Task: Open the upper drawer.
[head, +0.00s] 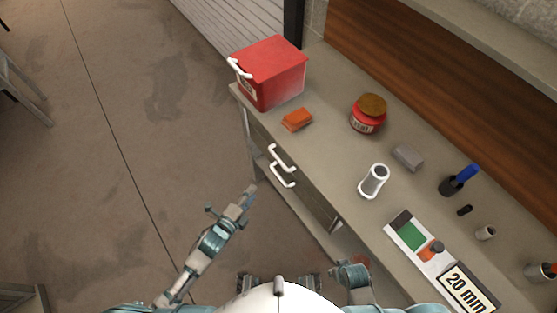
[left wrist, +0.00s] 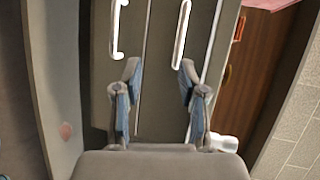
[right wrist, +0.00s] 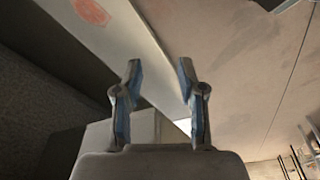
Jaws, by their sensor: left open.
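The upper drawer (left wrist: 162,50) is a grey front under the workbench top, with a white bar handle (head: 281,157). That handle also shows in the left wrist view (left wrist: 182,35), upright and right of centre. The lower drawer (left wrist: 100,75) has a similar white handle (head: 283,175). Both drawer fronts look shut. My left gripper (head: 249,192) is open and empty, in front of the drawers and apart from both handles; its fingers show in the left wrist view (left wrist: 160,70). My right gripper (right wrist: 158,75) is open and empty, away from the handles.
The floor (head: 130,120) left of the bench is clear.

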